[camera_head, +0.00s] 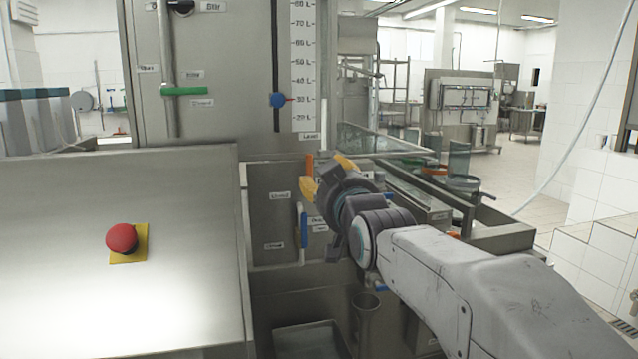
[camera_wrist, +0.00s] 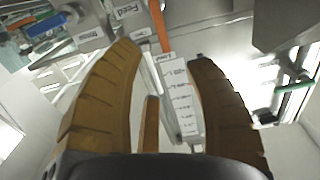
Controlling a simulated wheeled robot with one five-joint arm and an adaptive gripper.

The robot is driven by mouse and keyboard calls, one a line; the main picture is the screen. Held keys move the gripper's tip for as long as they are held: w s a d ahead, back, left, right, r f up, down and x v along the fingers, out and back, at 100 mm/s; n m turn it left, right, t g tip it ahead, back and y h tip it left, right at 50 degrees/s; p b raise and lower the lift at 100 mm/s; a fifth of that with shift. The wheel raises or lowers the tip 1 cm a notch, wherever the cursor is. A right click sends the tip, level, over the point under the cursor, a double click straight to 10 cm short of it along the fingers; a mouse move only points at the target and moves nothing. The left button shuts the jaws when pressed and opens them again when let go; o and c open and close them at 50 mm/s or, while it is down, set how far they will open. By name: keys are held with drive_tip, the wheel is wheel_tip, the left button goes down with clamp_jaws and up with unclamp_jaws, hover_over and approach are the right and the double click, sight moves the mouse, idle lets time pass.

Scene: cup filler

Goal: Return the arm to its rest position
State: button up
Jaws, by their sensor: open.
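My gripper (camera_head: 328,176) has yellow fingers and is raised in the middle of the head view, in front of the steel cup filler machine (camera_head: 225,60). My arm reaches in from the lower right of the head view. An orange handle (camera_head: 309,165) is just left of the fingers, and it also shows beyond the fingertips in the wrist view (camera_wrist: 160,25). I cannot tell whether a finger touches it. A blue handle (camera_head: 303,228) is below the gripper.
A red button (camera_head: 122,237) on a yellow plate sits on the sloped steel panel at left. A metal cup (camera_head: 365,312) stands below my gripper. Open floor lies at right.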

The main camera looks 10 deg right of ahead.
drive_tip(key=s+f+g+p, duration=0.5)
drive_tip(key=s, duration=0.6)
drive_tip(key=s+f+g+p, duration=0.4)
drive_tip(key=s+f+p, duration=0.1)
drive_tip(key=s, duration=0.6)
drive_tip(key=s+f+g+p, duration=0.5)
drive_tip(key=s+f, duration=0.1)
drive_tip(key=s, duration=0.5)
drive_tip(key=shift+f+g, duration=0.15)
drive_tip(key=shift+g, duration=0.15)
drive_tip(key=shift+f, duration=0.1)
drive_tip(key=shift+c, duration=0.9)
